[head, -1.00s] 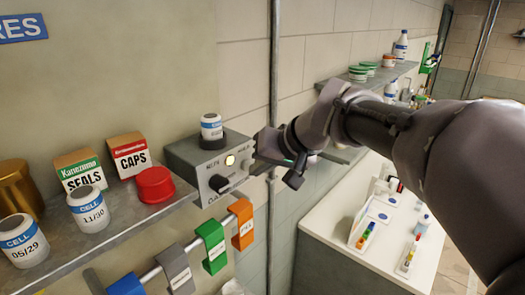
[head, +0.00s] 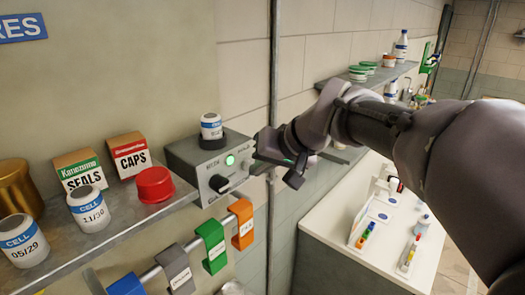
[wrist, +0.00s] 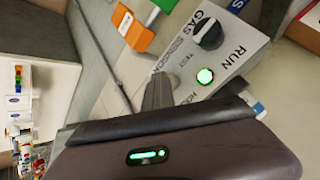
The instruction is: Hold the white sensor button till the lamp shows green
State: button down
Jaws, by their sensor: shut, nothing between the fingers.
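The grey sensor box (head: 205,165) sits at the right end of the shelf. Its lamp (head: 230,160) glows green and also shows green in the wrist view (wrist: 205,76). A pale spot at the right of the lamp looks like the white button (head: 246,164). My gripper (head: 258,152) is shut and empty, with its tips at the right part of the box's front. In the wrist view the shut fingers (wrist: 157,90) reach the panel beside the lamp and hide the button, so contact cannot be seen clearly. The black knob (wrist: 208,32) is apart from them.
A white bottle (head: 211,127) stands on the box. Boxes, cell jars and a red cap (head: 155,184) are on the shelf (head: 125,230) to the left. Coloured tags hang on a rail below. A vertical pipe (head: 274,80) runs behind my gripper.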

jog(key=shift+s+d, duration=0.1)
jog(key=shift+d, duration=0.05)
jog(key=shift+s+d+b, duration=0.45)
jog(key=shift+s+d, duration=0.05)
jog(key=shift+d, duration=0.05)
jog(key=shift+d+f, duration=0.1)
jog(key=shift+s+d+b, duration=0.5)
jog(key=shift+s+d, duration=0.25)
jog(key=shift+d, duration=0.2)
jog(key=shift+s+d+b, duration=0.45)
jog(key=shift+s+d, duration=0.3)
jog(key=shift+d, duration=0.2)
jog(key=s+d+f+m+h+b, duration=0.1)
jog(key=s+d+f+m+b, duration=0.1)
jog(key=s+f+b, duration=0.5)
jog(key=s+d+f+m+h+b, duration=0.2)
jog(key=s+f+b, duration=0.5)
jog(key=f, duration=1.3)
jog(key=s+d+f+m+h+b, duration=0.1)
jog(key=s+d+f+b, duration=0.3)
jog(key=f+b, duration=0.9)
jog(key=s+f+m, duration=0.1)
jog(key=s, duration=0.2)
jog(key=shift+s+d+f+b, duration=0.15)
jog(key=shift+s+d+b, duration=0.1)
jog(key=shift+s+b, duration=0.15)
